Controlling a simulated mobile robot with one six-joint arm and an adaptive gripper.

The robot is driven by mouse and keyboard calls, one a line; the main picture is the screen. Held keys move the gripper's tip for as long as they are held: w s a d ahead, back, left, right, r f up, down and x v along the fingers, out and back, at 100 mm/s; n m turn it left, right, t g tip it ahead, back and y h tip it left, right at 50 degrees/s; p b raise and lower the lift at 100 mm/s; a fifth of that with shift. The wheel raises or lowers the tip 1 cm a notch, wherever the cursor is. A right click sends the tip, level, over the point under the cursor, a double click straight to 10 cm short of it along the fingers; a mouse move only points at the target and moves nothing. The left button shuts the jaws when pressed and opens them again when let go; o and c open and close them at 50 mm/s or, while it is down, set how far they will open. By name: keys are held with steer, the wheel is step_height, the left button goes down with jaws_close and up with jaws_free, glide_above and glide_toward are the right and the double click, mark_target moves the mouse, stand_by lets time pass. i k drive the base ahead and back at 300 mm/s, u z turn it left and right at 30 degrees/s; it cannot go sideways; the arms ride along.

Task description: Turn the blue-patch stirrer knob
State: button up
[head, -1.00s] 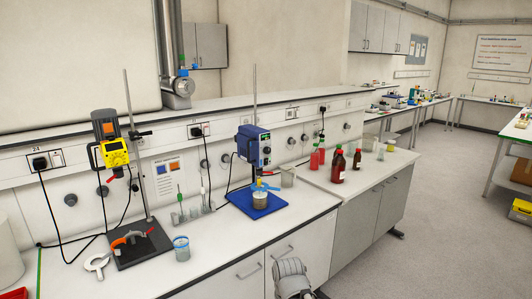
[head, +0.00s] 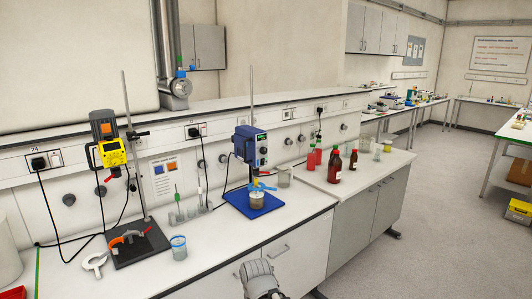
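A blue overhead stirrer (head: 246,144) hangs on a tall thin stand above a blue mat (head: 252,207) on the white bench. Its dark front panel (head: 264,150) faces right; the knob on it is too small to make out clearly. A beaker (head: 257,200) stands on the mat below it, with a blue clamp-like piece (head: 263,187) at its top. A second stirrer, yellow and grey (head: 110,150), stands to the left over a dark base. A grey part of my arm shows at the bottom edge, well short of the blue stirrer.
Red and brown bottles (head: 334,166) stand to the right. Open floor (head: 430,220) lies right of the bench.

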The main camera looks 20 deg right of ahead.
mark_target(264, 151)
steer(key=u, duration=0.1)
steer(key=i, duration=1)
steer(key=z, duration=0.05)
